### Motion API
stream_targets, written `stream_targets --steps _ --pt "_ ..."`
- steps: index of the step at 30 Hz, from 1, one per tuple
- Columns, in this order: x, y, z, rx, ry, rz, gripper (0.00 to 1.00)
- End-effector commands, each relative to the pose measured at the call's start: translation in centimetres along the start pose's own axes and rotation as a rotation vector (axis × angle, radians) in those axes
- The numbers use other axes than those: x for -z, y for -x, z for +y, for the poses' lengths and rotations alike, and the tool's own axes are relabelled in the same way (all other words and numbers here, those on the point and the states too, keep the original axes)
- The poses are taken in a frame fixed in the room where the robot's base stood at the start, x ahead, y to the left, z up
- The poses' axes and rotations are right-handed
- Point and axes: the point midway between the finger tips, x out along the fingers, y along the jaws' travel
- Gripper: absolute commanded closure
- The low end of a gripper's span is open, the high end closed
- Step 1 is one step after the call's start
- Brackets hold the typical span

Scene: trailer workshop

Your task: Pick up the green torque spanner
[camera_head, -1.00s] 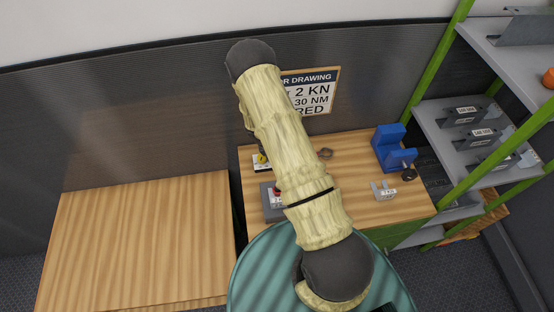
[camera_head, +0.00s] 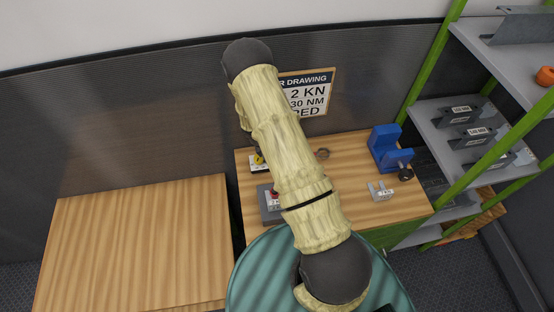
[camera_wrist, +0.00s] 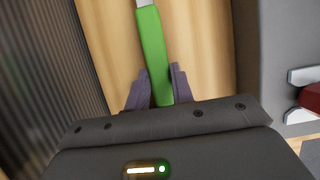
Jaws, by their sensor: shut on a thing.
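The green torque spanner (camera_wrist: 152,52) shows in the wrist view, with its green handle running up from between my jaws and a pale metal part at the top edge. My gripper (camera_wrist: 158,84) is shut on the green handle, one finger on each side. Wooden board lies behind it. I cannot tell whether the spanner touches the wood. In the head view my arm hides the spanner and my gripper.
A grey block with a red part (camera_head: 268,203) stands beside my arm; it also shows at the right of the wrist view (camera_wrist: 277,60). A blue vice (camera_head: 388,150) and a small labelled stand (camera_head: 381,191) are on the bench. The left wooden top (camera_head: 135,245) is bare.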

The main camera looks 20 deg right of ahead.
Motion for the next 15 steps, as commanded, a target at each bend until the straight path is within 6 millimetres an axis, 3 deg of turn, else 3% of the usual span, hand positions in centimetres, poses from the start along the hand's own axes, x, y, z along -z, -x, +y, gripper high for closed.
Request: stream_targets --steps 15 --pt "-2.8 7.0 0.1 -0.006 -0.002 0.002 1.00"
